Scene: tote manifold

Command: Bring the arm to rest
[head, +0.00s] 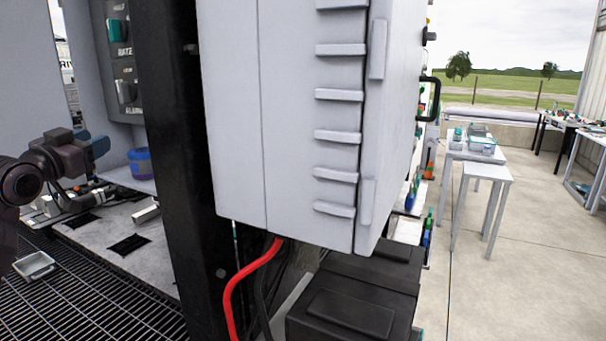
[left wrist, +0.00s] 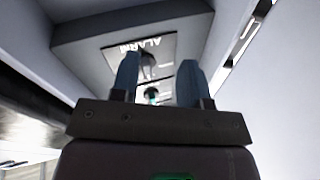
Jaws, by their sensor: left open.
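My left arm comes in from the left edge of the head view, and its gripper (head: 98,147) is at the left, inside a grey bay above a counter. In the left wrist view the two blue fingers (left wrist: 160,80) stand apart with nothing between them. My right gripper is in neither view.
A black post (head: 171,170) and a large grey cabinet (head: 235,120) stand right of the bay. A blue cup (head: 140,163) sits on a ledge near the gripper. A red cable (head: 232,290) hangs below the cabinet. Concrete floor (head: 490,290) is open at the right.

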